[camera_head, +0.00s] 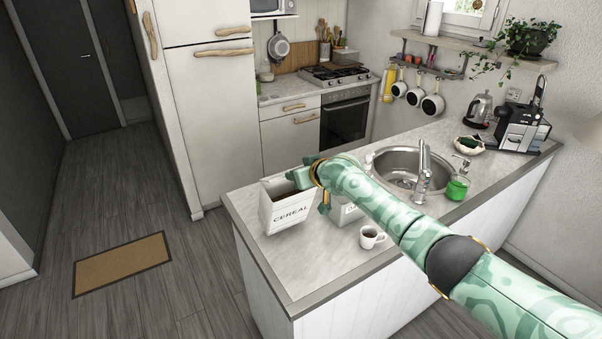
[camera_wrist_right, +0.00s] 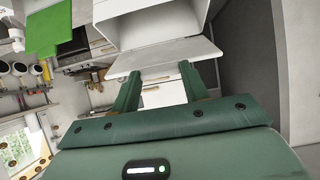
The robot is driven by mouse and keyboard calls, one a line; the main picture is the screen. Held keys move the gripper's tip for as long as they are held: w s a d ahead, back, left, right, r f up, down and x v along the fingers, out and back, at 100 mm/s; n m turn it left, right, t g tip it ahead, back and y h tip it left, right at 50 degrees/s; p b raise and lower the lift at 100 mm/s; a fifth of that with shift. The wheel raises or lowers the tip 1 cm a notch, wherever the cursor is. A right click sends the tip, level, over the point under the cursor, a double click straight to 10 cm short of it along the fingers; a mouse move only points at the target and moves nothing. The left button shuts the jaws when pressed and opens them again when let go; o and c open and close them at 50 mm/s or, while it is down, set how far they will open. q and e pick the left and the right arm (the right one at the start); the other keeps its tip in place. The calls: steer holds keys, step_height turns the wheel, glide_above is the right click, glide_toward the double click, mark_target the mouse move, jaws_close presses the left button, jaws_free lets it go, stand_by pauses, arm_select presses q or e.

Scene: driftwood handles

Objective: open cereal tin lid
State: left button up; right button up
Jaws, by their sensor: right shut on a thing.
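The white cereal tin (camera_head: 288,212), lettered "CEREAL", is at the left part of the counter. Its dark inside shows at the top, so it is open there. My right gripper (camera_head: 306,178) is at the tin's upper right edge. In the right wrist view my right gripper (camera_wrist_right: 158,76) has its two green fingers at a flat pale plate, which looks like the lid (camera_wrist_right: 165,58), beside the tin's open mouth (camera_wrist_right: 150,28). The gripper is shut on the lid; its exact hold is partly hidden. My left gripper is not in view.
A second white tin (camera_head: 347,213) stands right of the cereal tin, partly behind my right arm. A white mug (camera_head: 371,237) is near the counter's front edge. The sink (camera_head: 400,168), faucet and green soap bottle (camera_head: 458,187) are farther right. The counter (camera_head: 300,268) is clear in front.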

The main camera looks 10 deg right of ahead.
steer(key=shift+r, duration=0.1)
steer(key=o, duration=1.4)
steer(key=p+v, duration=0.2)
steer(key=v, duration=1.4)
steer(key=shift+s, duration=0.25)
